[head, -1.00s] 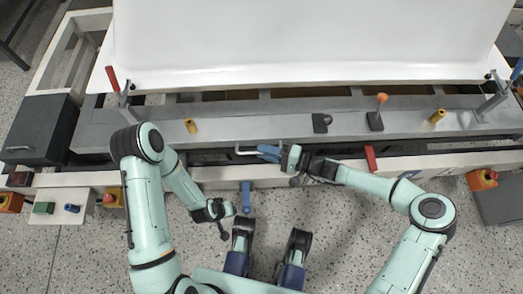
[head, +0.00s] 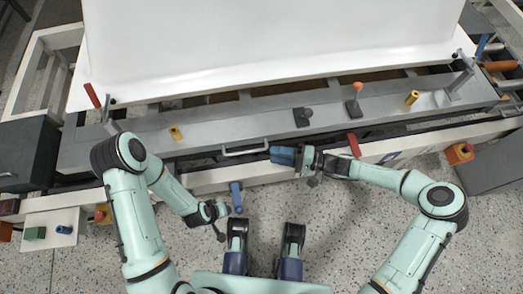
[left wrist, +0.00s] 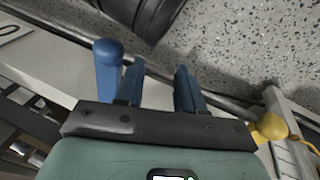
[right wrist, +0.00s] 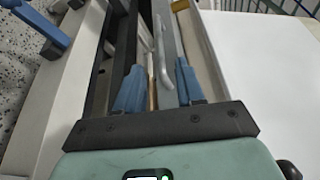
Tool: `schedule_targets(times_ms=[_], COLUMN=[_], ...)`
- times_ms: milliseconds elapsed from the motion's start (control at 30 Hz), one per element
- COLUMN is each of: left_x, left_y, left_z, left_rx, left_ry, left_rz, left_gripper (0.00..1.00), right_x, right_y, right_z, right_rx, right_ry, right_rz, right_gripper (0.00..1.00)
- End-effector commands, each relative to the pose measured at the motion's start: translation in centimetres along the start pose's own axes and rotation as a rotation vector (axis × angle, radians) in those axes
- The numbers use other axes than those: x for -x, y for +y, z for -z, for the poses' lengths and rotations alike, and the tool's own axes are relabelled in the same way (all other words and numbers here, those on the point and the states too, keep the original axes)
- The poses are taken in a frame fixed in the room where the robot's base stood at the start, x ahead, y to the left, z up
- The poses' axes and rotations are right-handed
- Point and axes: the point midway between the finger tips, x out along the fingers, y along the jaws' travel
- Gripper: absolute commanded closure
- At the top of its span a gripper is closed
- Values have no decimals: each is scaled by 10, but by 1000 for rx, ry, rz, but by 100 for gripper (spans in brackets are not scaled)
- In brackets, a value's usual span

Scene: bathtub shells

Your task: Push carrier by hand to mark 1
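The carrier (head: 215,128) is a long grey metal frame with a large white shell (head: 270,50) on it. A pale bar handle (head: 245,149) is on its near side. My right gripper (head: 274,155) is just right of the handle in the head view. In the right wrist view its blue fingers (right wrist: 160,85) are open, with the handle (right wrist: 160,45) beyond them and nothing gripped. My left gripper (head: 229,209) is low, near a blue lever (head: 237,197); its fingers (left wrist: 158,80) are open and empty. I cannot make out mark 1.
The white front beam (head: 200,179) runs along the near side, with a red lever (head: 353,145) on it. A red-orange button box (head: 460,154) is at right. A dark box (head: 28,155) stands at left. Speckled floor lies in front of the beam.

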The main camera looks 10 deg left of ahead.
Motion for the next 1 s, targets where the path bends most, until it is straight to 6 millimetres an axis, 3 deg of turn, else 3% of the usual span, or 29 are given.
schedule_targets(times_ms=[100, 300, 1000], left_x=[4, 7, 7], left_y=[2, 2, 2], left_z=[-5, -9, -10], left_rx=[-1, -2, -2], left_ry=[-15, -27, -29], left_rz=[-1, -2, -1], left_gripper=[62, 62, 62], right_x=[22, 39, 41], right_y=[0, 0, 0], right_z=[0, 0, 0], right_rx=[0, -1, 0], right_ry=[4, 2, 1], right_rz=[-2, 0, 0], right_gripper=[62, 62, 62])
